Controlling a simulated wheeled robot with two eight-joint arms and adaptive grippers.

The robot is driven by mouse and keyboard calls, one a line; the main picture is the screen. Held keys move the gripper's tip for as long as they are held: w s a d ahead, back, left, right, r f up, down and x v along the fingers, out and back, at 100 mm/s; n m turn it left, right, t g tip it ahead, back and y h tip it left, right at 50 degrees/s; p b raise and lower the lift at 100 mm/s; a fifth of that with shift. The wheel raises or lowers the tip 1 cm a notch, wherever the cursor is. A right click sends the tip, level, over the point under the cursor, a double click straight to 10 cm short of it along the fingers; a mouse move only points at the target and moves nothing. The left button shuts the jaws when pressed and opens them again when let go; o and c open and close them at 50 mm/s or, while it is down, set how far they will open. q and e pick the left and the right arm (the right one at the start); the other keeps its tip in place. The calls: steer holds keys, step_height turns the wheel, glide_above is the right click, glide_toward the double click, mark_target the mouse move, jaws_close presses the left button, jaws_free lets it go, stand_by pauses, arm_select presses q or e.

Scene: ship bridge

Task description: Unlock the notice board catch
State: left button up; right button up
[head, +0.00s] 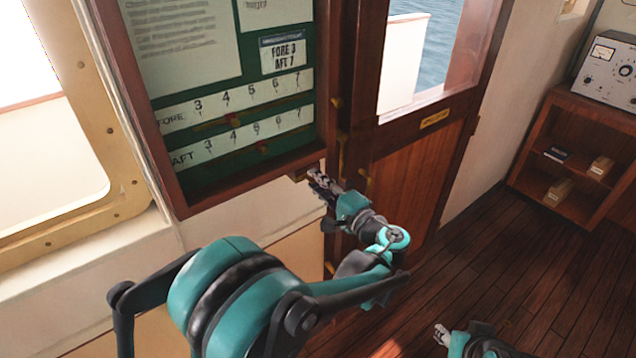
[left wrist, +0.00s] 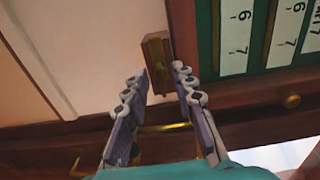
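The notice board (head: 180,195) has a dark wooden frame around a green panel with FORE and AFT number strips. Its catch (head: 300,176) is a small brass-coloured piece under the lower right corner of the frame, partly hidden by my gripper in the head view. The catch (left wrist: 157,62) shows clearly in the left wrist view, on the frame's edge. My left gripper (head: 314,174) is close to the catch.
A wooden door (head: 410,180) with a window stands right of the board. A low shelf (head: 525,185) with small boxes and a grey instrument (head: 608,72) on top is at the far right. The plank floor (head: 440,270) between is clear.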

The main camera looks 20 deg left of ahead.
arm_select(q)
steer(key=v, duration=1.2)
